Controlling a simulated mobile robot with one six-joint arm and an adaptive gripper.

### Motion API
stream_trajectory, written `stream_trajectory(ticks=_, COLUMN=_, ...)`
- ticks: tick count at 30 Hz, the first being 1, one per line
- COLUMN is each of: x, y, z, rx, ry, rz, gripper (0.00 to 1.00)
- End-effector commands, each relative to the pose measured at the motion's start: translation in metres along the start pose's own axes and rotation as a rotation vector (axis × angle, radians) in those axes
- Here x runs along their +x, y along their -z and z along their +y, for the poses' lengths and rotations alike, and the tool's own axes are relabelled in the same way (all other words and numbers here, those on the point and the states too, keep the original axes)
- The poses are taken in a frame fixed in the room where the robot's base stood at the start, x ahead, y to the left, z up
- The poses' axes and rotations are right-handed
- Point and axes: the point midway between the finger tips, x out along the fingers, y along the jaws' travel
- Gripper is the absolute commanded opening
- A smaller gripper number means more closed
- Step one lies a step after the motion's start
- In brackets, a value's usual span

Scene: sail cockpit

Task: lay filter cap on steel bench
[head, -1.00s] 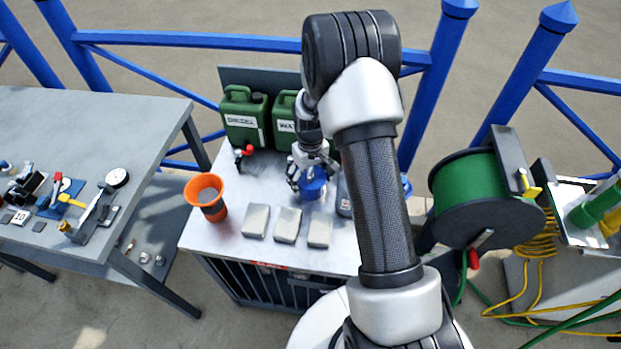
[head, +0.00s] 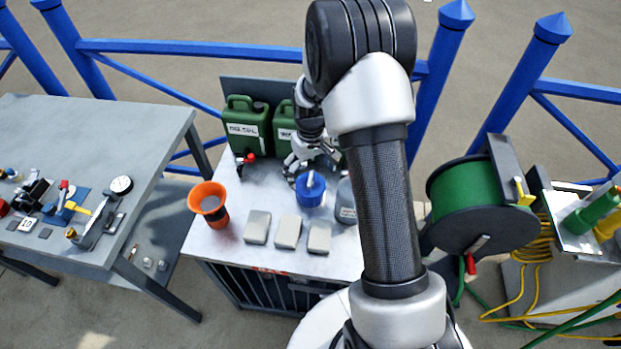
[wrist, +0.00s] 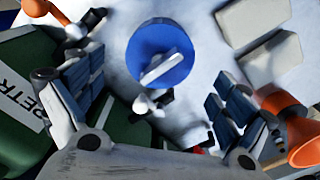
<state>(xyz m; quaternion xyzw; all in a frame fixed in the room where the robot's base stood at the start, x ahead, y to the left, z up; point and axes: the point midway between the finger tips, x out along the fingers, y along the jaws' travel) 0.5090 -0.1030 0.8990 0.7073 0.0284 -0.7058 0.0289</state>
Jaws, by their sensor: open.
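The filter cap (head: 311,192), blue and round with a pale bar handle on top, sits on the pale metal-topped bench (head: 228,262), in its right half. In the wrist view the cap (wrist: 150,42) shows whole, handle upward, just beyond my fingertips. My gripper (head: 312,158) is behind the cap in the head view, with nothing held. In the wrist view its blue-padded fingers (wrist: 157,103) are spread wide, with a gap between them and the cap. My arm hides part of the bench's right side.
An orange funnel (head: 208,199) stands at the bench's left. Several pale blocks (head: 288,231) lie along the front. Green cans (head: 245,125) stand at the back. A grey bottle (head: 345,205) is close right of the cap. A cluttered grey table (head: 95,130) stands left.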

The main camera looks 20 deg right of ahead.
Motion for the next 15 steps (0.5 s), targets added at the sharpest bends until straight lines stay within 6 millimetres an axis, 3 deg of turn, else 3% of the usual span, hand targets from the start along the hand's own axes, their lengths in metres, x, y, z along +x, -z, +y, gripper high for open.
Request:
stream_trajectory(ticks=3, x=-0.027, y=0.0, z=0.0, rx=0.0, ry=0.0, rz=0.001, gripper=0.95)
stream_trajectory(ticks=11, x=-0.054, y=-0.001, z=-0.001, rx=0.0, ry=0.0, rz=0.001, gripper=0.95)
stream_trajectory(ticks=15, x=-0.083, y=-0.005, z=-0.008, rx=0.004, ry=-0.007, rz=0.026, gripper=0.95)
